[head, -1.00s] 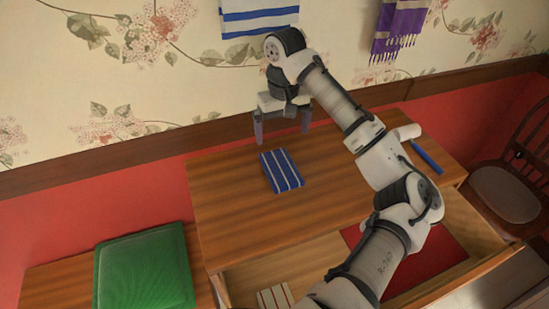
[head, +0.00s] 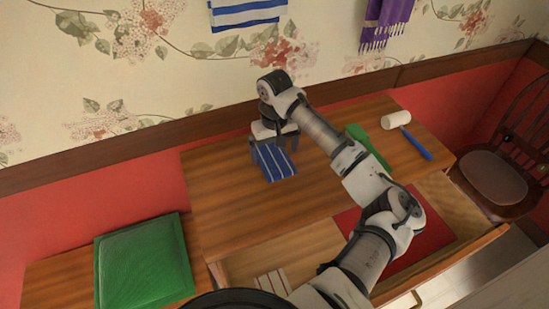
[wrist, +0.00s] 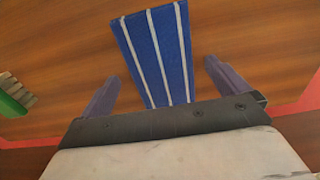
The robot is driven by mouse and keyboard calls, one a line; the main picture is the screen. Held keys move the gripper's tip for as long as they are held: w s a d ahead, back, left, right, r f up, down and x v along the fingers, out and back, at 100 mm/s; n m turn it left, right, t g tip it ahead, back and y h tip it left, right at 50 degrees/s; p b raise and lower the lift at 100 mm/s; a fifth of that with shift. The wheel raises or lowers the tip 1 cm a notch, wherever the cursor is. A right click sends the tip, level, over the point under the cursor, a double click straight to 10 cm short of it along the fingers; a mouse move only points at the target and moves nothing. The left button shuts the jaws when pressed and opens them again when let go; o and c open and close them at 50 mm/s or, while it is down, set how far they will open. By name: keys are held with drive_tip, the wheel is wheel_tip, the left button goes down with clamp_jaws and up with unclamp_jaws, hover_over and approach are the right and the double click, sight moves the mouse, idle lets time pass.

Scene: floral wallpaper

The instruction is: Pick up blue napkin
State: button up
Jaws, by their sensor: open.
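The blue napkin (head: 274,162) with white stripes lies folded on the wooden dresser top (head: 222,200). My gripper (head: 274,145) is low over its far end, pointing down. In the wrist view the napkin (wrist: 160,50) lies between the two open fingers of my gripper (wrist: 165,85), with a gap on both sides. The end of the napkin nearest the gripper body is hidden behind it. The fingers hold nothing.
A green brush (head: 368,146) and a white-headed mallet with a blue handle (head: 418,145) lie to the right. Below is an open drawer with a red cloth (head: 400,240) and a striped cloth (head: 272,284). A green cushion (head: 145,265) is at left.

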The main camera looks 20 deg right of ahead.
drive_tip(key=shift+f, duration=1.15)
drive_tip(key=c, duration=1)
drive_tip(key=shift+r, duration=0.1)
